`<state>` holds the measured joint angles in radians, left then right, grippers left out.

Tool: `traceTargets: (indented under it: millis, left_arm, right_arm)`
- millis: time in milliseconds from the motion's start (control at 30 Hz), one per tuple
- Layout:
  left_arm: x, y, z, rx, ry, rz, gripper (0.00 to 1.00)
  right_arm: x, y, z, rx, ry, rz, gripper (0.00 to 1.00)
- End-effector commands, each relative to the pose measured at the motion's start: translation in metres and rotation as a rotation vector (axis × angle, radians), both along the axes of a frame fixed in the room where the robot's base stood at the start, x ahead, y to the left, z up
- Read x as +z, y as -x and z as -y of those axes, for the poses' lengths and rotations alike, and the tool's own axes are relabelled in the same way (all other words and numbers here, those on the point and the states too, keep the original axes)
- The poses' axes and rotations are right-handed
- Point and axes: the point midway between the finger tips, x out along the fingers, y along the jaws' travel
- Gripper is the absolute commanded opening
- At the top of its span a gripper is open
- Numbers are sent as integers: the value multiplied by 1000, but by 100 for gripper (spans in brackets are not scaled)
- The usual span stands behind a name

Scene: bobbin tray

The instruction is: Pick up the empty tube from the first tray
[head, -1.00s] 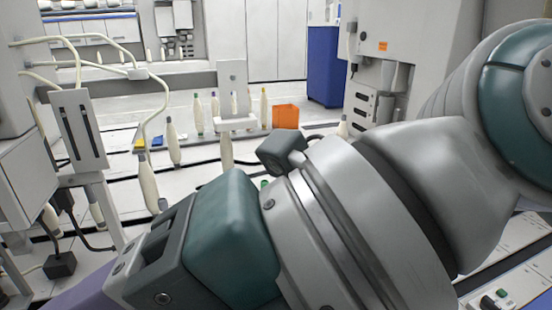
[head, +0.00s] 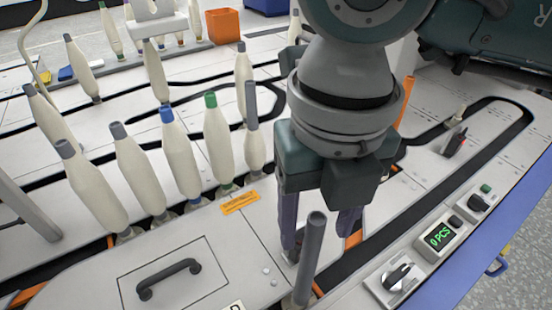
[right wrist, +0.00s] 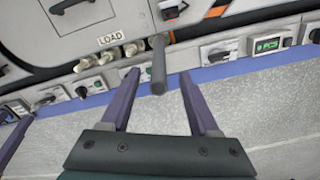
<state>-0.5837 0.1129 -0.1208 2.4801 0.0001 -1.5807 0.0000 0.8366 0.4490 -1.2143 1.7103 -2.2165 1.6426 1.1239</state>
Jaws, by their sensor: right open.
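A bare grey tube (head: 312,250) stands upright near the front edge of the machine in the head view. In the right wrist view the grey tube (right wrist: 158,60) shows between the fingertips. My right gripper (head: 319,235) points down, open, with its purple fingers close behind the tube in the head view. The right wrist view shows the open gripper (right wrist: 160,75) too, with a gap on both sides of the tube; I cannot tell whether the tube is fully between the fingers. A purple finger at that view's left edge (right wrist: 12,140) seems to be my left gripper's.
Cream bobbins with grey, blue and green tops (head: 182,155) stand in a row to the left. A panel with a handle (head: 168,278) lies in front. A "0 PCS" counter (head: 440,237) and knobs line the right edge. An orange bin (head: 222,25) stands behind.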

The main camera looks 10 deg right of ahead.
Motion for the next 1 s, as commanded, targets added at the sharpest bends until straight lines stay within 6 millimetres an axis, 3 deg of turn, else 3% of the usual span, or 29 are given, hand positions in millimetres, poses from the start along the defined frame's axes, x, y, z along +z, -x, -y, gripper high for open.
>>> traceTargets:
  millis: [33, 133, 400, 900, 1000]
  left_arm:
    - [-15, 0, 0, 0, 0, 0, 50]
    - [-23, 0, 0, -1, -1, 0, 50]
    - [-23, -1, -2, -6, -9, 2, 50]
    - [-23, -2, -3, -6, -11, 5, 50]
    - [-23, -2, -3, -6, -11, 5, 50]
  right_arm:
    - [-17, 0, -1, 0, 0, -2, 62]
    - [-31, 0, -1, -1, 0, -1, 62]
    - [-34, -1, -1, 0, -1, 0, 62]
    - [-34, -1, -1, 0, -1, 0, 7]
    - [-34, -1, -1, 0, -1, 0, 0]
